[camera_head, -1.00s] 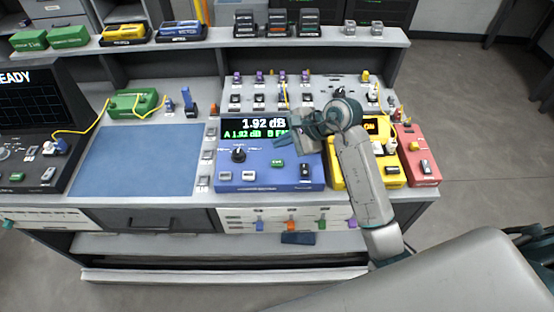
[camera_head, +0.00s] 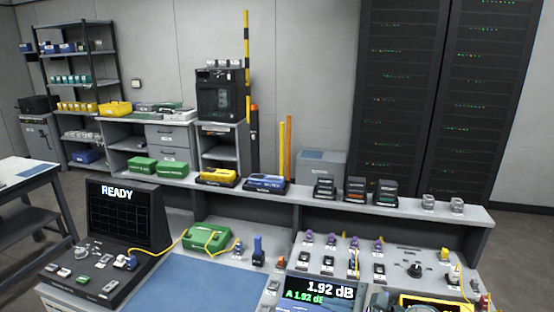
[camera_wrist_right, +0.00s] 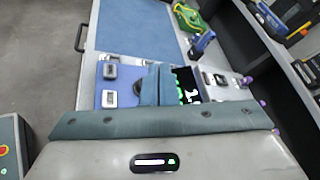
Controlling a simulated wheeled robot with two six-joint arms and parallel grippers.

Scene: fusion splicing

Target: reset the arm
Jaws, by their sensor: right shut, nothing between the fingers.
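My right gripper (camera_wrist_right: 157,82) shows in the right wrist view, with its two teal fingers together and nothing between them. It is over the blue power meter (camera_wrist_right: 121,84), apart from the bench as far as I can tell, and its fingers hide part of the meter's face. In the head view the meter's screen (camera_head: 318,291) reads 1.92 dB at the bottom edge. My right gripper is not clearly visible in the head view. My left gripper is in neither view.
A blue mat (camera_head: 205,285) lies bare on the bench. Left of it stands a console reading READY (camera_head: 125,215). A green box (camera_head: 207,238) with a yellow cable sits behind the mat. A raised shelf (camera_head: 465,213) holds several small devices.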

